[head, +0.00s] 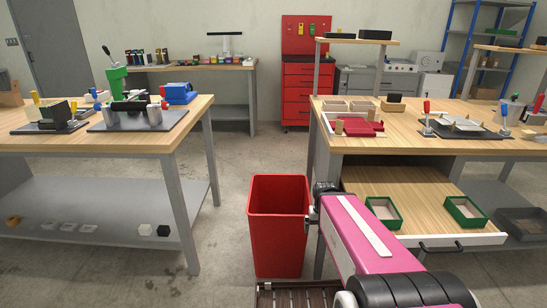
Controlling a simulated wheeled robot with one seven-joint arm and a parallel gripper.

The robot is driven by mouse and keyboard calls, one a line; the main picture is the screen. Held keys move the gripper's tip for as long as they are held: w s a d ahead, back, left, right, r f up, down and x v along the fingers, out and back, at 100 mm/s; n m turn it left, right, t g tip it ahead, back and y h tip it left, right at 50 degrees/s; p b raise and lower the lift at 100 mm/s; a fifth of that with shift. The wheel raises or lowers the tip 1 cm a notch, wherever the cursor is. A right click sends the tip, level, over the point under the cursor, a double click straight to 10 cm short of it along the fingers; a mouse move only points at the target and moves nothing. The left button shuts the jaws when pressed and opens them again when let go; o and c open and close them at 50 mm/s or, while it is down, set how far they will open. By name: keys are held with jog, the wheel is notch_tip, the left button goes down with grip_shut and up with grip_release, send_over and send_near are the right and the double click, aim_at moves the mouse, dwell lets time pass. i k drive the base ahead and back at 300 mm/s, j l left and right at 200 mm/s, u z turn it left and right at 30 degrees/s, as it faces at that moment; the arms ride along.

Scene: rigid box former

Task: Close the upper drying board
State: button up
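A wooden pull-out board (415,186) sticks out toward me from under the right-hand workbench, so it stands open. It has a pale front edge with a dark handle (441,247). Two green-rimmed boxes, one on the left (383,213) and one on the right (464,211), sit on it. My pink arm reaches up across the board's left front and hides part of it. My gripper (312,211) is left of the board, beside the red bin. Its fingers are small and seen from behind, so their opening is unclear.
A red bin (278,233) stands on the floor close to my gripper. The right workbench (390,132) carries a red fixture (358,127) and clamps. A dark tray (521,222) sits low at the right. A left workbench (150,150) has a lower shelf; open floor lies between.

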aim_at(419, 194)
jog(key=k+l, duration=0.1)
jog(key=k, duration=1)
